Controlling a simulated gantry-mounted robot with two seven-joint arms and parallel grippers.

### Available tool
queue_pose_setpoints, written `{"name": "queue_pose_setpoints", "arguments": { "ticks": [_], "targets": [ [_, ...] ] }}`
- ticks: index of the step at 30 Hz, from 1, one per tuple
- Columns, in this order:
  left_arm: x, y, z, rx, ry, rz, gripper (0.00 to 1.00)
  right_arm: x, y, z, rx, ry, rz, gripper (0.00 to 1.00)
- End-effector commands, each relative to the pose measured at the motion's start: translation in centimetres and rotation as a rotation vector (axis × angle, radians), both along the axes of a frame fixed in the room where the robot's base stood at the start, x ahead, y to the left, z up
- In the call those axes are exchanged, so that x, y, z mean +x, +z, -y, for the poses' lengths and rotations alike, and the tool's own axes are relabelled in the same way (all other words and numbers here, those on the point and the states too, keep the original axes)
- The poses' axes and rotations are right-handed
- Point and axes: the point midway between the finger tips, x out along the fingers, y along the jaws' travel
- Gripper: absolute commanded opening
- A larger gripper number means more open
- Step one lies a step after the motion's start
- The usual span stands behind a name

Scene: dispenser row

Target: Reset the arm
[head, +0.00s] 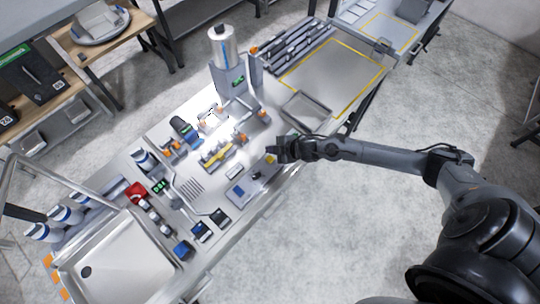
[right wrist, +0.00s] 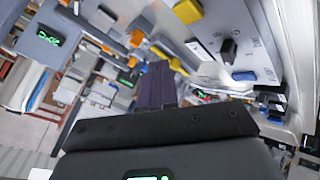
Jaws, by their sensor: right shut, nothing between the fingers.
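My right arm (head: 375,154) reaches in from the right in the head view. Its gripper (head: 272,155) is over the near edge of the workbench, beside a small yellow part. In the right wrist view the dark fingers (right wrist: 156,85) are together with nothing between them. Behind them are a grey panel with a black knob (right wrist: 228,50) and a blue button (right wrist: 244,76). The same panel (head: 240,192) lies below and left of the gripper in the head view. My left gripper is not in view.
A steel sink (head: 120,262) fills the bench's near left. A dispenser with a white cylinder (head: 222,46) stands at the back. A shallow metal tray (head: 306,108) lies right of it, near a yellow-outlined plate (head: 332,72). Blue-and-white bottles (head: 66,214) line the left. Open floor is right of the bench.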

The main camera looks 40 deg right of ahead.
Motion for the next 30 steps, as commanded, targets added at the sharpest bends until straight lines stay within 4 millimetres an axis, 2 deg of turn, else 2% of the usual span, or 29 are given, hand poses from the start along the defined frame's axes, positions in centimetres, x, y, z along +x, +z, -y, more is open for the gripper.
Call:
{"name": "queue_pose_setpoints", "arguments": {
  "ticks": [15,20,23,26,28,30],
  "targets": [
    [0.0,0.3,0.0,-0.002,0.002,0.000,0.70,-0.1,0.1,0.0,0.001,0.000,-0.002,0.00],
    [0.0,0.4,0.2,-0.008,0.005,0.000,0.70,-2.0,-1.5,-0.7,0.013,0.001,-0.040,0.00],
    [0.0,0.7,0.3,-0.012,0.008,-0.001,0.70,-4.7,-3.6,-3.1,0.062,-0.003,-0.087,0.00],
    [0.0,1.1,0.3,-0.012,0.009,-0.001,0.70,-7.8,-4.4,-8.1,0.172,-0.010,-0.121,0.00],
    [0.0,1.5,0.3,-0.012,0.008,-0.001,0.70,-10.0,-3.4,-12.7,0.275,-0.037,-0.133,0.00],
    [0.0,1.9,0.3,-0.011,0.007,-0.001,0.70,-12.0,-1.0,-16.7,0.372,-0.119,-0.147,0.00]
  ]
}}
